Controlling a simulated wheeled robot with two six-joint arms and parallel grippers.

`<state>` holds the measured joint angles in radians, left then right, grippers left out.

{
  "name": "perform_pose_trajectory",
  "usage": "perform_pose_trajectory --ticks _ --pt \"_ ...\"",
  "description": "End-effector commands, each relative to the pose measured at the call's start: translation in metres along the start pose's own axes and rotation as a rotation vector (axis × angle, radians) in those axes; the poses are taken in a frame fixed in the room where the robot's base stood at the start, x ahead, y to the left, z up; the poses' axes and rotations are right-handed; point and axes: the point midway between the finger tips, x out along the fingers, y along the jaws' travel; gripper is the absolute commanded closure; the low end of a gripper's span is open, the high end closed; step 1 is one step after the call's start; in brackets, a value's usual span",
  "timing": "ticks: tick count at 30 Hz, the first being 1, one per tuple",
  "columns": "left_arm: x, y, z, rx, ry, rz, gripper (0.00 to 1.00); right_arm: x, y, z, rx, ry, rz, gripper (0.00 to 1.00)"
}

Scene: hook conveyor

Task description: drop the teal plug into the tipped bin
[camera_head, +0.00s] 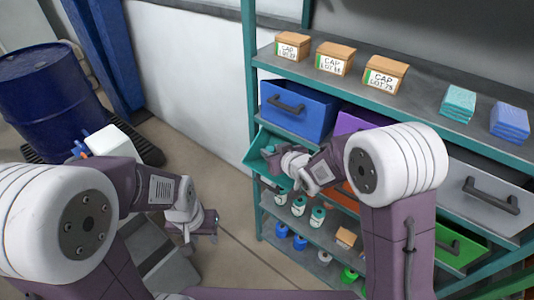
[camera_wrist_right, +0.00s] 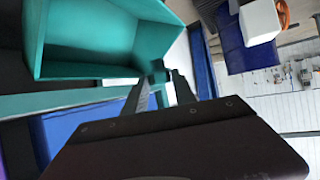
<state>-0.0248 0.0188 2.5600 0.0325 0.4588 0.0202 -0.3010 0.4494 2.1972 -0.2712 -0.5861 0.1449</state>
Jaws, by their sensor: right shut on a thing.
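The tipped teal bin (camera_head: 254,153) hangs tilted at the left end of the shelf rack, below the blue drawer. In the right wrist view its open inside (camera_wrist_right: 95,32) fills the upper left. My right gripper (camera_head: 273,150) is at the bin's mouth in the head view. In the right wrist view my right gripper (camera_wrist_right: 158,80) is shut on the small, dark teal plug (camera_wrist_right: 157,71) at its fingertips, just beside the bin's lower right corner. My left gripper (camera_head: 213,224) is low, left of the rack and away from the bin; its jaws are too small to read.
The blue drawer (camera_head: 297,110) sits just above the bin. Cardboard cap boxes (camera_head: 334,59) stand on the top shelf. Bottles (camera_head: 299,205) stand on a lower shelf. A blue drum (camera_head: 55,90) stands at far left. Bare floor (camera_head: 220,185) lies left of the rack.

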Motion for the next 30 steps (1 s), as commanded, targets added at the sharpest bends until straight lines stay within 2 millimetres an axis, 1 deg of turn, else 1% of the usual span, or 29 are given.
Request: perform_pose_trajectory --ticks 9,10,11,12,13,21,23,26,30 --pt "-0.001 0.000 0.000 0.000 0.000 0.000 0.64 0.002 0.003 0.000 0.000 0.001 -0.001 1.00" --pt "-0.001 0.000 0.000 0.000 0.000 0.000 0.64 0.002 0.003 0.000 0.000 0.001 -0.001 0.65" --pt "-0.001 0.000 0.000 0.000 0.000 0.000 0.64 0.002 0.003 0.000 0.000 0.001 -0.001 0.57" --pt "-0.001 0.000 0.000 0.000 0.000 0.000 0.64 0.002 0.003 0.000 0.000 0.001 -0.001 0.46" --pt "-0.001 0.000 0.000 0.000 0.000 0.000 0.64 0.002 0.003 0.000 0.000 0.001 -0.001 0.42" --pt "-0.001 0.000 0.000 0.000 0.000 0.000 0.64 0.001 0.003 0.000 0.000 0.000 -0.001 0.42" --pt "0.000 0.000 0.000 0.000 0.000 0.000 0.64 -0.002 0.003 0.000 0.000 0.001 0.000 0.42" --pt "0.002 0.000 0.000 0.000 0.000 0.000 0.64 -0.017 0.003 -0.001 0.001 0.003 0.001 0.42" --pt "0.003 0.000 0.000 0.000 0.000 0.000 0.64 -0.050 0.003 -0.001 0.000 0.004 0.001 0.42"
